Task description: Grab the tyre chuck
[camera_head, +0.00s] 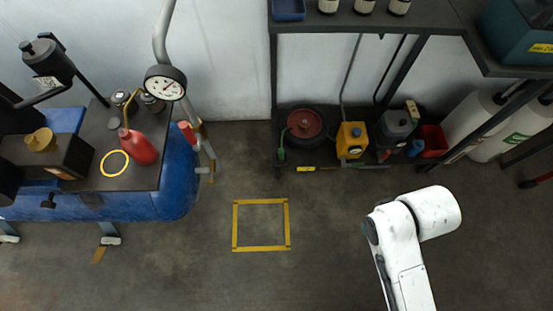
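I cannot tell for sure which item is the tyre chuck. A small brass-coloured fitting with a curved stem (121,97) lies on the dark top of the blue compressor at left, behind a red bottle (137,147), and may be it. A small green fitting (281,153) on the lower shelf is too small to identify. My white arm shows at lower right, far from the compressor top. My gripper is not visible in this view.
The blue compressor tank (178,180) fills the left, with a pressure gauge (165,83) on a pipe above it. A dark shelf rack (340,20) stands at the back, with white cylinders (472,122) to its right. The floor around a yellow taped square (261,248) is clear.

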